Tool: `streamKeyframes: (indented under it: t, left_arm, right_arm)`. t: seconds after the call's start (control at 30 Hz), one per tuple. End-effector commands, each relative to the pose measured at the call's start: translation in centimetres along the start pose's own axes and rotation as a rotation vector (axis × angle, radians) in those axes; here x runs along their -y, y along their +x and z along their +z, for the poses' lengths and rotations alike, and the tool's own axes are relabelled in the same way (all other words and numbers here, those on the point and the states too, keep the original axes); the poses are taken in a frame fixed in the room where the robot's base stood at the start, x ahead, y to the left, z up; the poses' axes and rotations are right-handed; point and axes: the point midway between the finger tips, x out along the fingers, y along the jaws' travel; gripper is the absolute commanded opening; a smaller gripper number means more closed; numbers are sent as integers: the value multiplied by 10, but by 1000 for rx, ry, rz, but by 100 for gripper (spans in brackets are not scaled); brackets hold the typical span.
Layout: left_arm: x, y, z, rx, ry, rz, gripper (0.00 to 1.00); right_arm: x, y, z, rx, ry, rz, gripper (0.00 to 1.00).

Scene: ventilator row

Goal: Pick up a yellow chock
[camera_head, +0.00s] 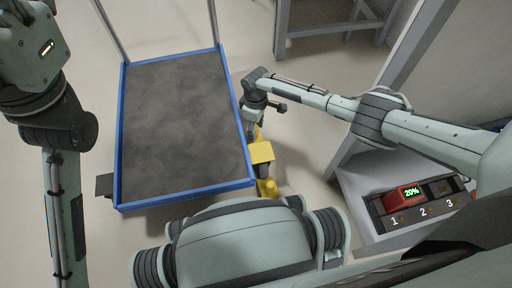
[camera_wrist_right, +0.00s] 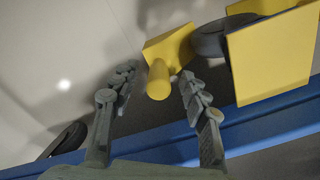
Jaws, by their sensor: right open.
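A yellow chock (camera_wrist_right: 169,48) with a round peg-like handle (camera_wrist_right: 158,80) stands on the floor beside a dark wheel (camera_wrist_right: 210,38) in the right wrist view. My right gripper (camera_wrist_right: 156,75) is open, with its fingers on either side of the handle; I cannot tell whether they touch it. In the head view my right gripper (camera_head: 251,130) is at the right side of the blue-framed cart (camera_head: 235,110), largely hiding this chock. Another yellow piece (camera_head: 267,188) shows nearer, past a yellow plate (camera_head: 262,153) over the wheel. My left arm is at the left; its gripper is out of view.
The cart's dark deck (camera_head: 180,120) is empty. Its blue edge (camera_wrist_right: 245,125) runs close to my right gripper. A grey stand at the right holds a numbered tray (camera_head: 410,222) with a red battery-like block (camera_head: 405,195) reading 20%.

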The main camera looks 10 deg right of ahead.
Motion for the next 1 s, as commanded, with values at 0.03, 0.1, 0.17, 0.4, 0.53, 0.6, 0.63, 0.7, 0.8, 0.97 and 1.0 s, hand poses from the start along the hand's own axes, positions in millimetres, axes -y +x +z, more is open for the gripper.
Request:
streamKeyframes:
  t: [0.03, 0.1, 0.17, 0.4, 0.53, 0.6, 0.63, 0.7, 0.8, 0.97, 1.0]
  left_arm:
    - [-1, -1, 0, -5, 2, 7, 40]
    - [-1, 0, 0, -7, 4, 11, 40]
    - [-1, 1, 0, -6, 4, 11, 40]
    - [-1, 2, 0, -5, 4, 11, 40]
    - [-1, 1, 0, -5, 4, 11, 40]
    - [-1, 1, 0, -5, 4, 11, 40]
    - [-1, 1, 1, -5, 4, 11, 40]
    - [0, 1, 1, -5, 4, 11, 40]
    - [0, 1, 1, -5, 5, 11, 40]
    - [0, 1, 1, -5, 5, 11, 40]
    - [0, 1, 1, -5, 5, 11, 40]
  right_arm:
    - [0, 6, -1, 0, 0, 0, 45]
    - [0, 7, -1, -2, 0, 1, 45]
    - [0, 6, -1, -2, 0, 1, 45]
    - [0, 6, -1, -2, 0, 0, 33]
    - [0, 6, -1, -2, 0, 0, 17]
    - [0, 6, -1, -2, 0, 0, 8]
    - [0, 6, -1, -2, 0, 0, 4]
    - [0, 6, -1, -2, 0, 0, 0]
    - [0, 6, -1, -2, 0, 0, 0]
    - [0, 6, -1, -2, 0, 0, 0]
    - [0, 5, -1, -3, 0, 1, 0]
